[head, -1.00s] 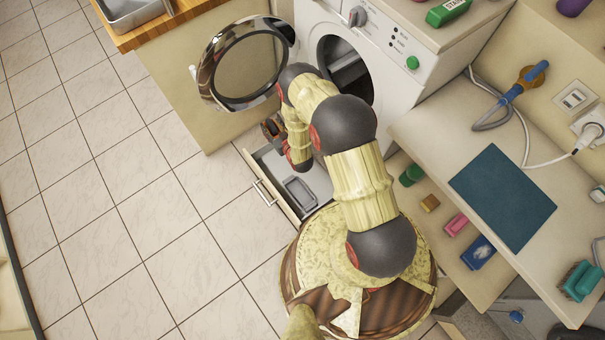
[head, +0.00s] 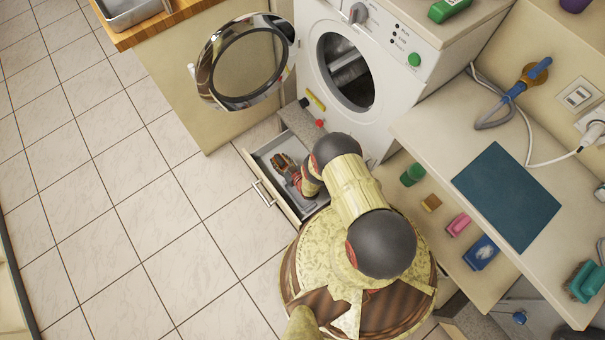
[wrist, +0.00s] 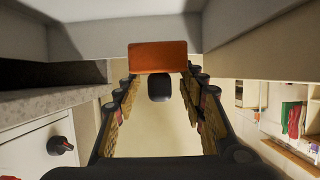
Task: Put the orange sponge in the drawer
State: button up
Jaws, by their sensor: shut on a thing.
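The orange sponge (wrist: 163,57) is held between the fingertips of my gripper (wrist: 160,78) in the wrist view. The pale drawer (head: 272,188) is pulled open below the washing machine's left side. In the head view my gripper (head: 281,163) is over the open drawer, pointing toward its left side. The sponge is not clearly visible in the head view. How far it is above the drawer floor cannot be told. My forearm hides the right part of the drawer.
The washing machine's round door (head: 203,80) stands open beyond the drawer. A grey ledge (head: 297,119) behind the drawer holds a yellow item (head: 316,101) and a red one (head: 320,124). A shelf at right holds a green item (head: 412,174) and a pink one (head: 458,225). The tiled floor at left is clear.

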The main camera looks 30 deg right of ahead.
aim_at(281, 167)
jog(key=f+b, duration=0.3)
jog(key=f, duration=0.3)
jog(key=shift+s, duration=0.2)
jog(key=shift+f+b, duration=1.45)
jog(key=shift+f, duration=0.85)
jog(key=shift+w+r, duration=0.1)
jog(key=o, duration=1.3)
jog(key=shift+c, duration=0.2)
